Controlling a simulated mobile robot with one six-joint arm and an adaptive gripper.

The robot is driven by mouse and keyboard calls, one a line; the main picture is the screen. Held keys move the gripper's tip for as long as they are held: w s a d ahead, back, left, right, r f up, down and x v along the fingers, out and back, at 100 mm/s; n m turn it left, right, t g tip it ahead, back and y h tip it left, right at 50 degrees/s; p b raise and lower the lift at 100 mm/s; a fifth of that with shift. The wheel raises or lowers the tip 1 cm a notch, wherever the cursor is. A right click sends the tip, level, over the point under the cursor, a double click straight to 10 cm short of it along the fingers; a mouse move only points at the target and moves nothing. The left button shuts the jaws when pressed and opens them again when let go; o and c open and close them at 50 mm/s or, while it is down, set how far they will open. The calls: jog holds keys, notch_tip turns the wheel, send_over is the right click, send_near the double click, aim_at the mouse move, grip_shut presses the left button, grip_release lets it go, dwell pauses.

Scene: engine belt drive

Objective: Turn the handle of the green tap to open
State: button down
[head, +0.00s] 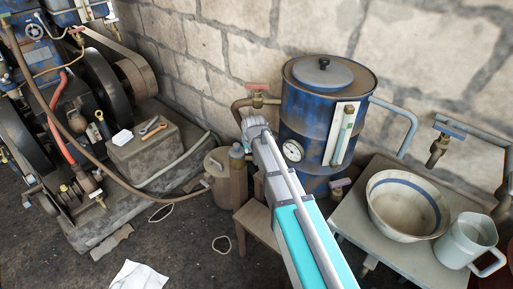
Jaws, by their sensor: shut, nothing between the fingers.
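I see no tap that is clearly green. A tap with a red handle (260,87) sits on the brown pipe left of the blue drum. A tap with a blue handle (450,130) hangs from the wall pipe at right. My gripper (253,122) is at the far end of my arm, just below the red handle in the picture. It is shut and empty. Its fingertips are small and hard to make out, and I cannot tell whether it touches anything. My arm hides part of the drum's left side.
The blue drum (305,105) carries a gauge (292,150) and sight glass. A bowl (393,222) and jug (462,246) stand on the right table (359,213). An engine (60,130) with hoses is at left. A stone wall closes the back.

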jog(key=shift+f, duration=0.1)
dwell(0.4)
jog(key=shift+f+b, duration=1.7)
jog(key=shift+b, duration=0.1)
jog(key=shift+d, duration=0.1)
